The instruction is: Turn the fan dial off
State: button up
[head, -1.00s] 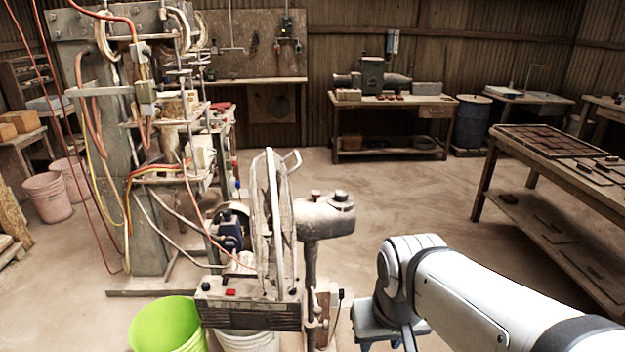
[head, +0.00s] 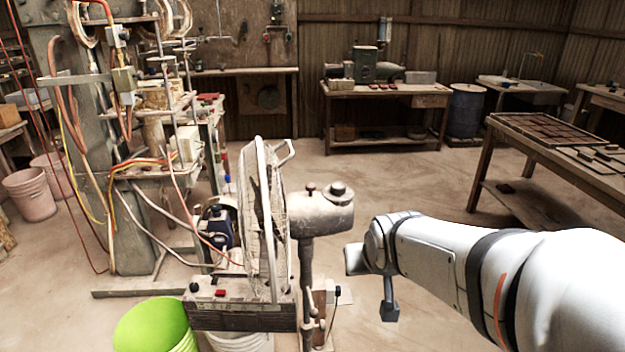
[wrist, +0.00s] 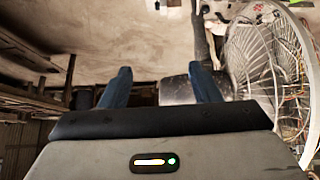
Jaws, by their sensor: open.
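The fan (head: 262,215) stands left of centre in the head view, with a round wire guard and a dusty grey motor housing (head: 325,218) on a pole. Two small knobs stand on top of the housing, a wider one (head: 338,190) and a narrower one (head: 311,189); I cannot tell which is the dial or how it is set. My gripper (wrist: 160,84) is open and empty, its two blue fingers apart. In the head view it is just right of the housing and lower than the knobs. In the wrist view the housing (wrist: 176,91) shows partly behind the fingers, with the guard (wrist: 262,65) to the right.
A control box (head: 240,308) with a red button sits below the guard. A green bucket (head: 152,325) stands at the lower left. A hose-covered press (head: 128,200) is behind on the left. A workbench (head: 560,150) is at the right. Open floor lies behind the fan.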

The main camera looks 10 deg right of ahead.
aim_at(340, 191)
jog(key=w+t+b, duration=0.2)
jog(key=w+t, duration=0.1)
jog(key=w, duration=0.2)
jog(key=w+t+y+b, duration=0.1)
jog(key=w+t+b, duration=0.1)
jog(key=w, duration=0.4)
jog(key=w+r+n+t+b, duration=0.1)
jog(key=w+t+b, duration=0.1)
jog(key=w+t, duration=0.2)
jog(key=shift+w+a+y, duration=0.2)
jog(key=shift+w+y, duration=0.2)
jog(key=shift+w, duration=0.5)
jog(key=shift+w+a+r+t+y, duration=0.2)
jog(key=shift+w+r+t+y, duration=0.1)
jog(key=shift+w+r+t, duration=0.4)
jog(key=w, duration=0.7)
jog(key=shift+w+a+f, duration=0.1)
jog(key=shift+w+a, duration=0.05)
jog(key=shift+a, duration=0.2)
jog(key=shift+c, duration=0.6)
